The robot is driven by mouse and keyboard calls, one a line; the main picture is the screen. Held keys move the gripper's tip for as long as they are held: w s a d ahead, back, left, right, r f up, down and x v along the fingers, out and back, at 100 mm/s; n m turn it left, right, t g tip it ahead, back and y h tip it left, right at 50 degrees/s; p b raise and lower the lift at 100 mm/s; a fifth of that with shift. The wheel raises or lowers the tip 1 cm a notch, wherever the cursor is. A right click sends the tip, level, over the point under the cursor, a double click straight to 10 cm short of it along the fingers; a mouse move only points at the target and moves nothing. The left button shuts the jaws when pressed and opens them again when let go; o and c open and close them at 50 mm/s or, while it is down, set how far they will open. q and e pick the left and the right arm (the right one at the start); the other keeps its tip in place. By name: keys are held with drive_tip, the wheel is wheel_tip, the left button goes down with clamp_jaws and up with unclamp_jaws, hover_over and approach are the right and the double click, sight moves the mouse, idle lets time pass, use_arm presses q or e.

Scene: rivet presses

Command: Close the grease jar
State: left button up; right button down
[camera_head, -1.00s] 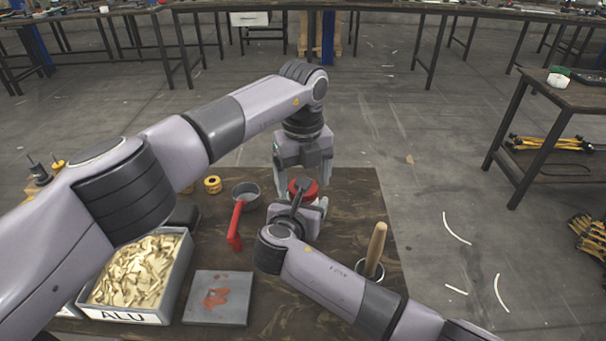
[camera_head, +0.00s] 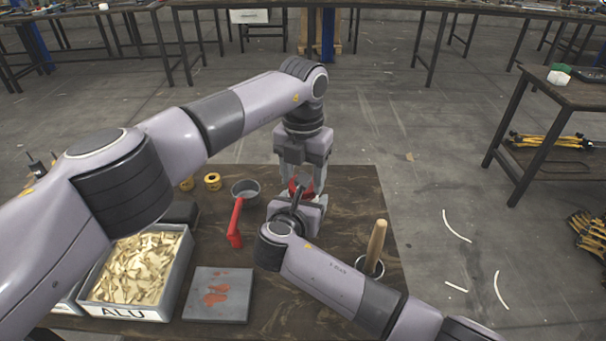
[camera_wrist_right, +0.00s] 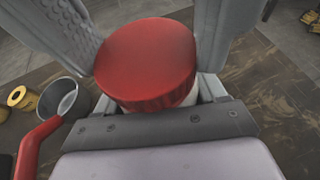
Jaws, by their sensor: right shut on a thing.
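The red lid (camera_wrist_right: 148,62) with a ribbed rim sits on top of the grease jar, whose whitish body (camera_wrist_right: 190,97) shows just below it. I cannot tell whether it is fully tightened. In the head view the red lid (camera_head: 301,187) is partly hidden between my grippers. My right gripper (camera_head: 302,201) is shut on the jar body from the near side. My left gripper (camera_head: 305,186) points down from above, its two fingers apart on either side of the lid. In the right wrist view these fingers stand close to the lid at left and right.
An ALU bin (camera_head: 184,262) and a red-smeared plate (camera_head: 243,296) are nearer. A cup with a wooden handle (camera_head: 376,244) stands at right.

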use_arm(q)
drive_tip(key=m, duration=0.3)
drive_tip(key=shift+m, duration=0.4)
drive_tip(key=o, duration=1.2)
drive_tip(key=shift+c, duration=0.2)
drive_tip(key=shift+r, duration=2.25)
drive_tip(key=shift+c, duration=0.4)
drive_tip(key=n, duration=0.2)
drive_tip(key=r+n, duration=0.1)
drive_tip(key=n, duration=0.3)
drive_tip(key=shift+r+n, duration=0.3)
drive_tip(key=shift+r, duration=0.1)
drive_tip(key=n, duration=0.2)
drive_tip(key=r+n, duration=0.1)
drive_tip(key=n, duration=0.3)
drive_tip(key=shift+r+n, duration=0.3)
drive_tip(key=shift+r, duration=0.05)
